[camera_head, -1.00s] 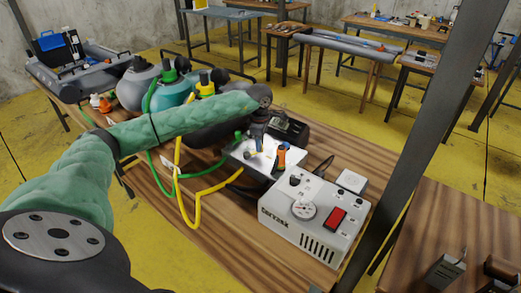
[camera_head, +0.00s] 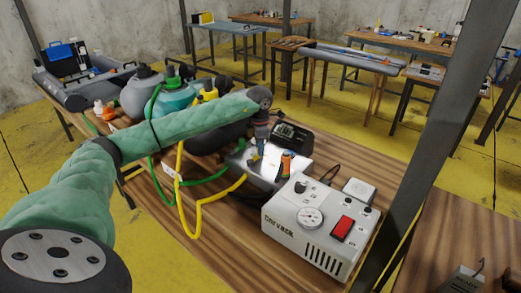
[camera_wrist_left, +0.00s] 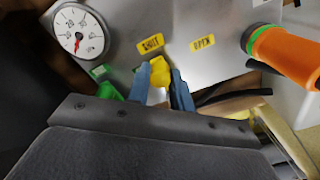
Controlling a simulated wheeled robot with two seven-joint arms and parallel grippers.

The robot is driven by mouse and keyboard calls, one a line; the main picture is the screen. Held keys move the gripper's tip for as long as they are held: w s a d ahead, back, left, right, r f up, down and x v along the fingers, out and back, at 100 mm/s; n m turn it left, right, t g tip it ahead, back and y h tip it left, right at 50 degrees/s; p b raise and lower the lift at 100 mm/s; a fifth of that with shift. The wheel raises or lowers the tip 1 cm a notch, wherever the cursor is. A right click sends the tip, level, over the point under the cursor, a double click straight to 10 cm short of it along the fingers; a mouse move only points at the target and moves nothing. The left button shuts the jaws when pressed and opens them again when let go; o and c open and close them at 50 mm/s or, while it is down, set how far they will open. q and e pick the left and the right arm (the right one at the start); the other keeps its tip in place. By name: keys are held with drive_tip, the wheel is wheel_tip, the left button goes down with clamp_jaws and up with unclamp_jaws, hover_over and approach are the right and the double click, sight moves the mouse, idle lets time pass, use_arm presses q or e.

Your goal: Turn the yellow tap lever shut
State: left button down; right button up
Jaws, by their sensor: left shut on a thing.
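The yellow tap lever (camera_wrist_left: 160,75) shows in the left wrist view between the two blue fingertips of my left gripper (camera_wrist_left: 161,88), which is shut on it. It lies just below the yellow SHUT label (camera_wrist_left: 150,44); the OPEN label (camera_wrist_left: 202,42) is further right. Both labels are on a grey metal panel (camera_wrist_left: 228,20). In the head view my left gripper (camera_head: 257,153) reaches down over the grey box (camera_head: 270,177), and only a bit of yellow shows at its tips. The tap body is mostly hidden by the gripper.
An orange-handled part (camera_head: 287,163) stands right beside the gripper. A pale pump unit (camera_head: 318,225) with a gauge and red switch is in front. A yellow hose (camera_head: 184,205) loops over the table edge at left. A dark post (camera_head: 420,150) rises at right.

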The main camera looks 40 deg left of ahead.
drive_tip(key=shift+a+f, duration=0.1)
drive_tip(key=shift+f, duration=0.05)
idle(0.3)
use_arm(q)
drive_tip(key=c, duration=1.2)
unclamp_jaws()
drive_tip(key=shift+a, duration=0.1)
drive_tip(key=shift+c, duration=0.2)
wheel_tip(320, 180, up, 7)
drive_tip(key=shift+r+b, duration=0.1)
drive_tip(key=shift+b, duration=0.85)
drive_tip(key=shift+r, duration=0.3)
use_arm(e)
drive_tip(key=shift+t+y, duration=0.4)
drive_tip(key=shift+t, duration=0.1)
drive_tip(key=a+f, duration=0.1)
drive_tip(key=w+a+f, duration=0.1)
drive_tip(key=f, duration=0.1)
drive_tip(key=shift+w+a, duration=0.15)
drive_tip(key=shift+a, duration=0.1)
